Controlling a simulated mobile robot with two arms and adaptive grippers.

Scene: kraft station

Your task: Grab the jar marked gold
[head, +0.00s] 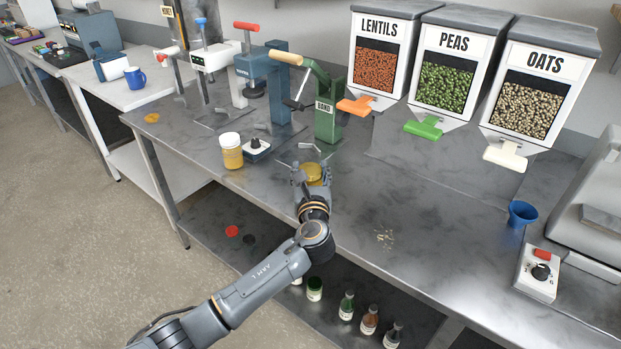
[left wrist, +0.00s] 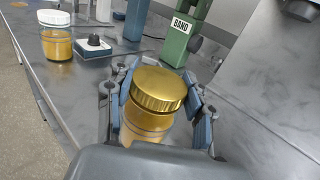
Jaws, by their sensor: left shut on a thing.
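A jar with a gold lid and yellow-brown contents (left wrist: 158,92) is between the fingers of my left gripper (left wrist: 160,112). In the left wrist view the fingers close on it from both sides, and the jar looks tilted. In the head view my left gripper (head: 311,178) is over the steel bench, with the gold lid (head: 313,171) showing between its fingers. Any marking on the jar is not readable. A second jar, with a white lid and yellow contents (head: 232,152), stands upright to the left; it also shows in the left wrist view (left wrist: 57,42). My right gripper is not in view.
The green press marked BAND (head: 325,115) stands just behind the held jar. A small white box with a black knob (head: 257,149) is beside the white-lidded jar. Dispensers for lentils (head: 376,70), peas (head: 446,85) and oats (head: 531,108) stand at the back right. The bench front (head: 440,255) is mostly clear.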

